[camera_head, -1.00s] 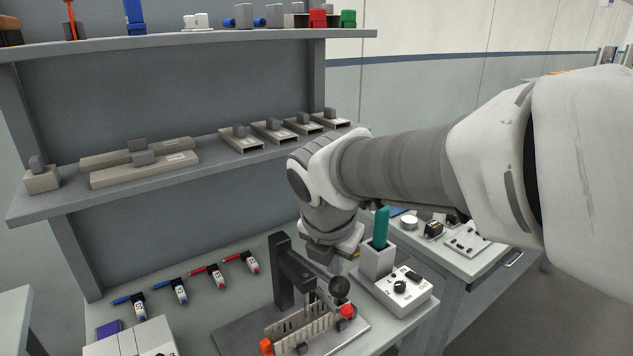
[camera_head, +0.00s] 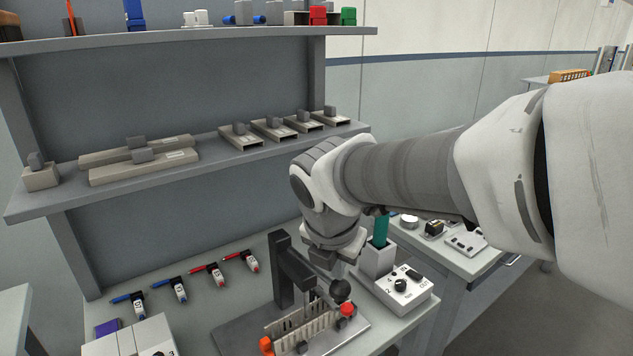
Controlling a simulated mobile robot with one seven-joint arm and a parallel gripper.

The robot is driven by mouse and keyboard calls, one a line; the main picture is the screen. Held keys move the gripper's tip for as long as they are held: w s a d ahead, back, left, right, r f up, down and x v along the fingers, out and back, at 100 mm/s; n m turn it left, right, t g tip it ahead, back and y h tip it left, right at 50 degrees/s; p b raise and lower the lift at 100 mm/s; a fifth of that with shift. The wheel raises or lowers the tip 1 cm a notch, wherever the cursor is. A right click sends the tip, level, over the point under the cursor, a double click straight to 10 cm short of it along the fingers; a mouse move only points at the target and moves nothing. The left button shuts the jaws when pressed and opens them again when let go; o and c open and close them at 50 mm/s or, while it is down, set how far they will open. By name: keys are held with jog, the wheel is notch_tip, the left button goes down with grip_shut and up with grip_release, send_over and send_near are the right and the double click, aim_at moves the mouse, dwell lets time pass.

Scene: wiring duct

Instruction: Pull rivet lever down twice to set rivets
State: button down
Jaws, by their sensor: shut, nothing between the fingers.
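The rivet press, with a dark upright column (camera_head: 280,270), stands on a grey base plate on the bench in the head view. Its lever ends in a black ball knob (camera_head: 340,290), with a thin dark rod running up and left from it. My gripper (camera_head: 327,262) points down from the arm just above the knob. It is shut with nothing held. Its fingertips are small and dark, so I cannot tell whether they touch the lever.
A white control box (camera_head: 405,290) and a grey holder (camera_head: 377,262) with a teal handle stand close right of the press. Red and blue tools (camera_head: 206,268) lie to the left. A shelf (camera_head: 215,170) with duct pieces is behind.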

aim_at(343, 292)
jog(key=shift+s+d+f+b, duration=0.25)
jog(key=shift+f+b, duration=0.15)
jog(key=shift+f, duration=0.25)
jog(key=shift+s+d+f+b, duration=0.1)
jog(key=shift+s+f+b, duration=0.25)
jog(key=shift+f, duration=0.25)
jog(key=shift+s+d+f+b, duration=0.2)
jog(key=shift+f+b, duration=0.25)
jog(key=shift+f, duration=0.2)
dwell(1.7)
jog(key=shift+r, duration=0.1)
dwell(0.4)
jog(key=w+a+r+p, duration=0.2)
jog(key=w+r+p, duration=0.2)
jog(key=r+p, duration=0.5)
jog(key=shift+a+r+p, duration=0.3)
jog(key=shift+a+p, duration=0.1)
jog(key=shift+p, duration=0.15)
dwell(0.5)
jog(key=r+p, duration=0.1)
jog(key=w+r+p, duration=0.1)
jog(key=r+p, duration=0.1)
jog(key=w+a+r+p, duration=0.1)
jog(key=shift+a+r+p, duration=0.1)
jog(key=shift+r+p, duration=0.1)
jog(key=shift+p, duration=0.15)
dwell(0.5)
